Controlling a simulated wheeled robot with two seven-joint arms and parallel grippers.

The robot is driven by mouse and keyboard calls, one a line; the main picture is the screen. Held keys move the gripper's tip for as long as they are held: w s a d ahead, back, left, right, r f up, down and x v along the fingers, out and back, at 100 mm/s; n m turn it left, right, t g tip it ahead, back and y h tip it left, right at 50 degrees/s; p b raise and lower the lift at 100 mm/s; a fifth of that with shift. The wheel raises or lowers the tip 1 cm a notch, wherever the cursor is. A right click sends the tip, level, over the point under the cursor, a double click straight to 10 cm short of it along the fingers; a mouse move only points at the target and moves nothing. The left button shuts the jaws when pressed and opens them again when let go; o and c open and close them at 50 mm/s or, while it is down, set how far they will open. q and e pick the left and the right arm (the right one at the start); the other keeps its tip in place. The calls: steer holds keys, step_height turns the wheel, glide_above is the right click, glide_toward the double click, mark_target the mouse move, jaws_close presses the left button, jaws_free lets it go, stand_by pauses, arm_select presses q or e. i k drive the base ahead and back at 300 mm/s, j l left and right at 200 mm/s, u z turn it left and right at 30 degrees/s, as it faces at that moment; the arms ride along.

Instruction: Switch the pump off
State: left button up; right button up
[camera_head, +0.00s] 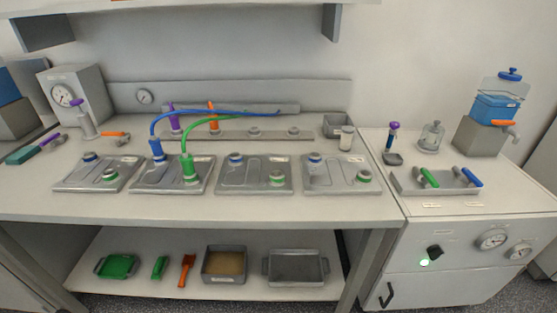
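A grey cabinet (460,255) stands at the right, beside the bench. I take it to hold the pump, though no label is readable. Its front has a black knob (434,251) with a lit green lamp (424,262) just below and left of it. Two round gauges, a larger one (491,240) and a smaller one (519,251), sit right of the knob. The knob's exact pointing is too small to read. Neither of my grippers is in view, and nothing touches the knob.
The bench (230,206) carries several flat cell plates; blue (157,128) and green hoses (185,145) rise from one. A tray (408,182) with green and blue handles sits on the cabinet top. A dark door handle (387,294) is below the knob. The space before the knob looks clear.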

mark_target(435, 252)
steer(key=z, duration=1.65)
